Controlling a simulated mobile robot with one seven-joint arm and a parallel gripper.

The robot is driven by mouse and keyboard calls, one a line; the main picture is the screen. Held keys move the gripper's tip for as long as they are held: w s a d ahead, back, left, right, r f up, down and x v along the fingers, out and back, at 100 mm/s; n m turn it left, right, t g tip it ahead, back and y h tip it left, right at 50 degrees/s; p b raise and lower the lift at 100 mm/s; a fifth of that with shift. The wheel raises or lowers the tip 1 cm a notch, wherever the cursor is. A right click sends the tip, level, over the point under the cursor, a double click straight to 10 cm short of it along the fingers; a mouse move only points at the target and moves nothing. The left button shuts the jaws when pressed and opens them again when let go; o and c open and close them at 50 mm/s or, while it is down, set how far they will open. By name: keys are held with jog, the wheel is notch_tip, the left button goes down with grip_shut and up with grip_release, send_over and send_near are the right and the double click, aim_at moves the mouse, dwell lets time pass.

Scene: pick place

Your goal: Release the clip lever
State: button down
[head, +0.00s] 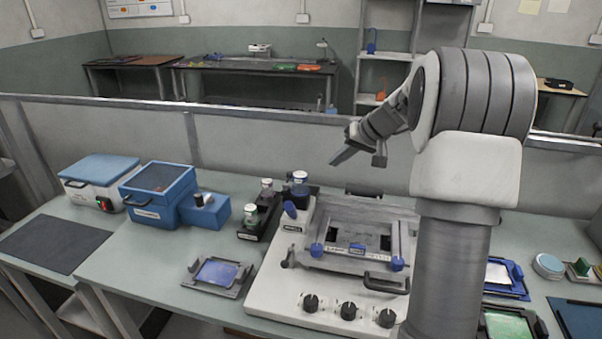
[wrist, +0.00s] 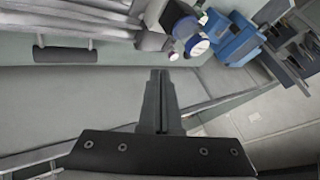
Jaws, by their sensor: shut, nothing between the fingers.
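A white bench machine (head: 262,288) stands on the table with a grey frame on top. Blue knobs sit at the frame's front left (head: 317,250) and front right (head: 397,263), with a small blue clip (head: 357,249) between them. I cannot tell which of these is the clip lever. My gripper (head: 336,160) hangs in the air above and behind the machine, apart from it, its fingers pointing left and down. In the wrist view my gripper (wrist: 158,75) is shut and empty. Part of the machine's right side is hidden behind my arm.
A black rack with bottles (head: 262,215) stands left of the machine, beside blue boxes (head: 158,195). A tray with a blue plate (head: 217,273) lies front left. A low partition (head: 270,155) runs behind the table. More trays (head: 505,280) lie to the right.

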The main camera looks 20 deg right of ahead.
jog(key=shift+f, duration=0.1)
jog(key=x, duration=1)
jog(key=shift+w+a, duration=0.15)
jog(key=shift+a, duration=0.05)
jog(key=shift+w+a+r+p, duration=0.2)
jog(key=shift+a, duration=0.35)
jog(key=shift+w+a+r+p, duration=0.2)
jog(key=shift+a+r, duration=0.05)
jog(key=shift+a, duration=0.3)
jog(key=shift+w+a, duration=0.25)
jog(key=shift+a, duration=0.25)
